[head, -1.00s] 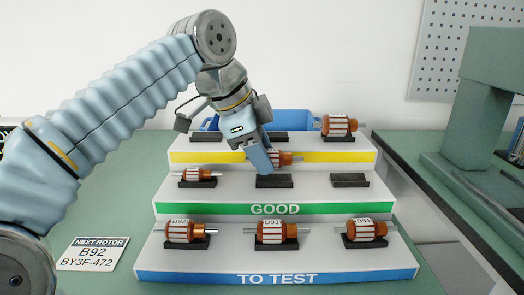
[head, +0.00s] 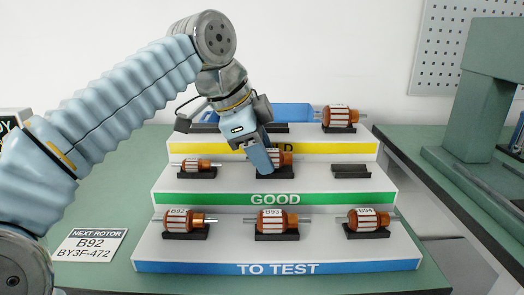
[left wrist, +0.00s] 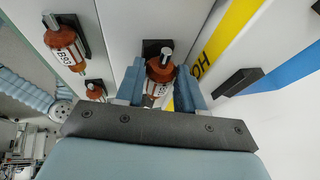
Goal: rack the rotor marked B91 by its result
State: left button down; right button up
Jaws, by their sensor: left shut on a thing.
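My left gripper (head: 262,160) is shut on a copper-and-white rotor (head: 286,158) at the middle cradle (head: 270,172) of the green GOOD step (head: 330,199). The gripper hides part of this rotor. It sits in or just above the cradle; I cannot tell which. The left wrist view shows the rotor (left wrist: 160,70) between both fingers (left wrist: 160,88), its label too unclear to read. The GOOD step's left cradle holds a smaller rotor (head: 196,164); its right cradle (head: 351,171) is empty. My right gripper is not in view.
Rotors B92 (head: 180,221), B93 (head: 272,221) and B94 (head: 364,218) lie on the blue TO TEST step (head: 200,267). Another rotor (head: 340,117) rests on the yellow-fronted top step (head: 350,148). A NEXT ROTOR B92 card (head: 89,245) lies left.

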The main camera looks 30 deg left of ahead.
pick_arm(q)
jog(key=shift+f+b, duration=0.35)
jog(key=shift+f, duration=0.35)
jog(key=c, duration=0.6)
grip_release()
jog(key=shift+c, duration=0.2)
jog(key=shift+a, duration=0.1)
jog(key=shift+f, duration=0.1)
jog(key=p+v, duration=0.4)
jog(key=v, duration=1)
jog(key=shift+w+r, duration=0.1)
jog(key=shift+r, duration=0.2)
jog(key=shift+s+r, duration=0.25)
jog(key=shift+r, duration=0.05)
